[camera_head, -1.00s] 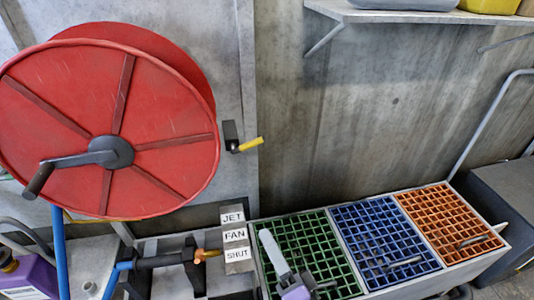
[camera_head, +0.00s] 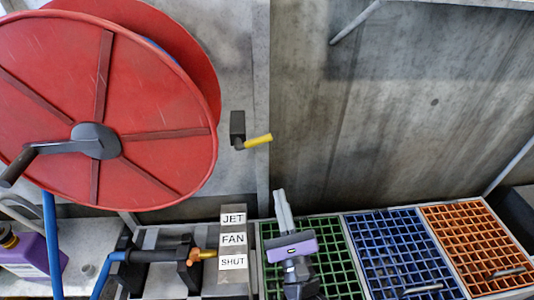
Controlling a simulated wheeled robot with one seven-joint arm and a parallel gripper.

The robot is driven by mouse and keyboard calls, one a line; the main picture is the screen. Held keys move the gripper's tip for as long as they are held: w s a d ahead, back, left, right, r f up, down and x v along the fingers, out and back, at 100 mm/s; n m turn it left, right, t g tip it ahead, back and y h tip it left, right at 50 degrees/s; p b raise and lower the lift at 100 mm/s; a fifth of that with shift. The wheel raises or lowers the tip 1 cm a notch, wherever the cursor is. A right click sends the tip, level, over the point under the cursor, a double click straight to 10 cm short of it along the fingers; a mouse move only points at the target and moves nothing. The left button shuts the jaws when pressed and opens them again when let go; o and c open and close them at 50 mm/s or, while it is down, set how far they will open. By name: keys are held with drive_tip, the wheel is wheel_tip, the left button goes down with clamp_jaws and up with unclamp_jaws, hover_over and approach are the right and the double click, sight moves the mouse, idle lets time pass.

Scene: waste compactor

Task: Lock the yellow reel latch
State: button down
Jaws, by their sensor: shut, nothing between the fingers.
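The yellow reel latch (camera_head: 257,140) is a short yellow handle on a dark block (camera_head: 237,130) fixed to the wall panel. It points right and slightly up, just right of the red reel (camera_head: 105,110). My gripper (camera_head: 279,193) is shut and empty. It points upward, below and a little right of the latch, clearly apart from it. The reel has a dark hub and a crank handle (camera_head: 40,160) on its left.
Green (camera_head: 330,230), blue (camera_head: 385,225) and orange (camera_head: 465,220) grated trays stand along the lower right. Signs reading JET, FAN and SHUT (camera_head: 233,240) and a nozzle (camera_head: 160,256) sit below the reel. A purple jug (camera_head: 30,255) stands at the lower left.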

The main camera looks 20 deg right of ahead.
drive_tip(key=w+r+p, duration=0.4)
drive_tip(key=w+r, duration=0.3)
drive_tip(key=w, duration=0.1)
drive_tip(key=shift+w+r, duration=0.35)
drive_tip(key=shift+r, duration=0.05)
